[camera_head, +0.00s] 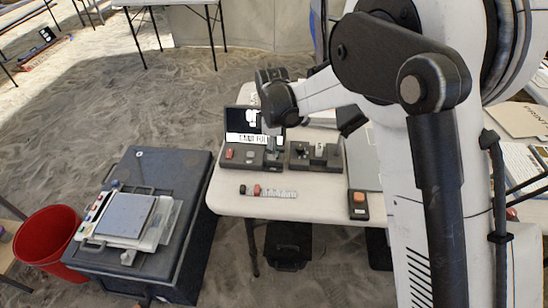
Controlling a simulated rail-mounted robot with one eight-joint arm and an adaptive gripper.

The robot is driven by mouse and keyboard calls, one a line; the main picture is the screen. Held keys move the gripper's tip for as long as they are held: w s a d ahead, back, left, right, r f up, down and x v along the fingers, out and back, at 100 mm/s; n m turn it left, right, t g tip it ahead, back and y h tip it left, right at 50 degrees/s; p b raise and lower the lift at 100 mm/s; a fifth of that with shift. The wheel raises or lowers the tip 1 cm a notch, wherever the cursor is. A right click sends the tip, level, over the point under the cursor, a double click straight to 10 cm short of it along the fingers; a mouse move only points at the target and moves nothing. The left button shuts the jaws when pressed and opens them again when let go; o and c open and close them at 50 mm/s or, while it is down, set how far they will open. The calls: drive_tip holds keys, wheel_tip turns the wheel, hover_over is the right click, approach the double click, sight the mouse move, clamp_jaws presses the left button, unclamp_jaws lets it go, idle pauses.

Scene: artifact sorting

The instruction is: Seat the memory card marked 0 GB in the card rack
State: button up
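My gripper (274,148) reaches down over the dark device (254,164) with a small screen (243,122) at the table's far left. The screen carries a label that seems to read "CARD FULL". The fingers are small and dark against the device, so I cannot tell whether they are open or hold a card. Just right of it is a dark block (316,163) with upright parts, possibly the card rack. I cannot make out any card marked 0 GB.
A dark case (185,180) and red bin (46,238) stand left on sand.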

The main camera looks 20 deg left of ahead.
drive_tip(key=shift+f, duration=0.8)
clamp_jaws()
drive_tip(key=shift+r, duration=0.1)
